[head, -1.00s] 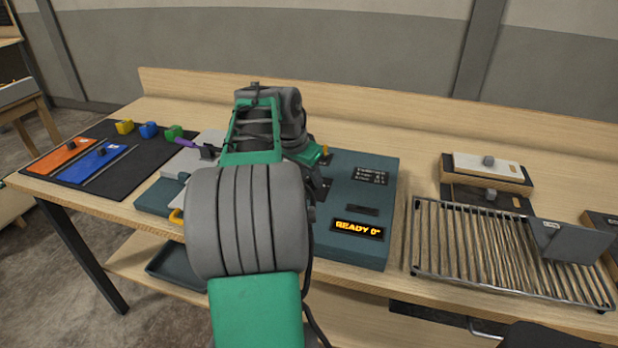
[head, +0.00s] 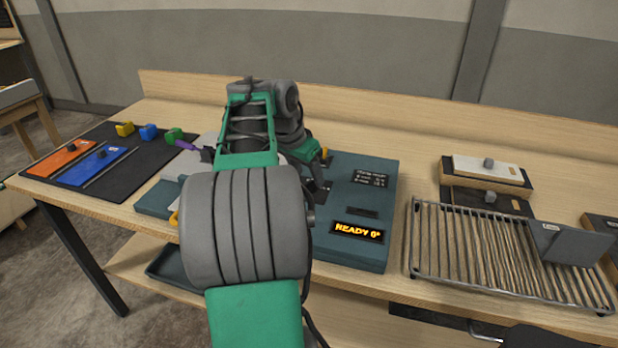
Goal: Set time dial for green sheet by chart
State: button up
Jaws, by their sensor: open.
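The teal console (head: 352,254) stands on the bench, partly hidden behind my arm. Its lit display (head: 358,231) reads "READY 0" in orange. A small dark chart panel (head: 371,178) with white lines, too small to read, sits on its upper right. The time dial is not clearly visible. No green sheet shows; a green block (head: 174,134) sits at the back of the dark mat.
The dark mat (head: 120,175) at left holds an orange sheet (head: 58,158), a blue sheet (head: 92,167), and yellow (head: 125,129) and blue (head: 148,131) blocks. At right are a wire rack (head: 470,250) and a block with a white top (head: 487,168).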

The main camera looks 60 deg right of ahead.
jog(key=v, duration=0.5)
jog(key=shift+a+r+p, duration=0.1)
jog(key=shift+r+p, duration=0.05)
jog(key=shift+p, duration=0.25)
